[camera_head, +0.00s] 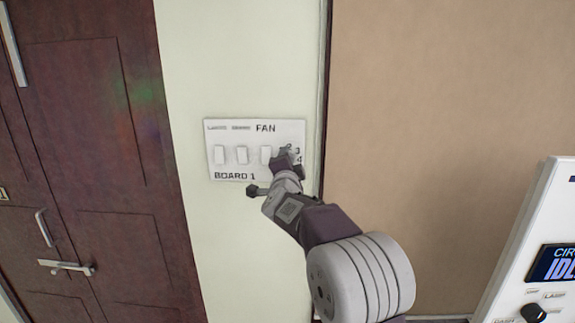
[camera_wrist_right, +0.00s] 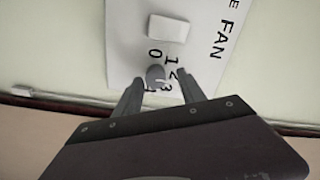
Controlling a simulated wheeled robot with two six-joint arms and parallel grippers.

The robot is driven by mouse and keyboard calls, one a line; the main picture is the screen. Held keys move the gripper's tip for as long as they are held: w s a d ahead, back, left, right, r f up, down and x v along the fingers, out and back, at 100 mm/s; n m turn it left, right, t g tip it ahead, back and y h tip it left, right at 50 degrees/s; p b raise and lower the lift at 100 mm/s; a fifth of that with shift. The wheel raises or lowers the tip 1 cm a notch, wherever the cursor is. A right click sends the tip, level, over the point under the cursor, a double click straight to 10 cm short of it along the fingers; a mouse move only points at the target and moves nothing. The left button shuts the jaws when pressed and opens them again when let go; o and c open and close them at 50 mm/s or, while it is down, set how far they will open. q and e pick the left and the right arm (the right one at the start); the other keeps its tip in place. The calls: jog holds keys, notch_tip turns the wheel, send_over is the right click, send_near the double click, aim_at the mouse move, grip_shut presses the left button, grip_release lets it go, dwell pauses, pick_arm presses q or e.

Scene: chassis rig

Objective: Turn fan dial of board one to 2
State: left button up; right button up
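Board one (camera_head: 229,173) is a white wall panel marked "BOARD 1", with white rocker switches and a "FAN" label. In the head view my right gripper (camera_head: 284,157) is at the board's right end and hides the fan dial. The right wrist view shows the grey, round fan dial (camera_wrist_right: 155,75) with numbers around it, some partly covered. My right gripper's fingers (camera_wrist_right: 160,80) are apart, one on each side of the dial. The left finger looks close to the dial, and a gap shows at the right finger. I cannot tell which number the dial points to. My left gripper is not in view.
A dark red door (camera_head: 95,130) with metal handles is left of the board. A tan wall panel (camera_head: 440,110) is to the right. A white console (camera_head: 540,230) with a screen and a black knob stands at the far right edge.

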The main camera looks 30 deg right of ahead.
jog(key=shift+w+d+f, duration=0.1)
jog(key=shift+w+f, duration=0.05)
jog(key=shift+f, duration=0.15)
jog(key=b+v, duration=0.2)
jog(key=v, duration=0.7)
jog(key=shift+b, duration=0.3)
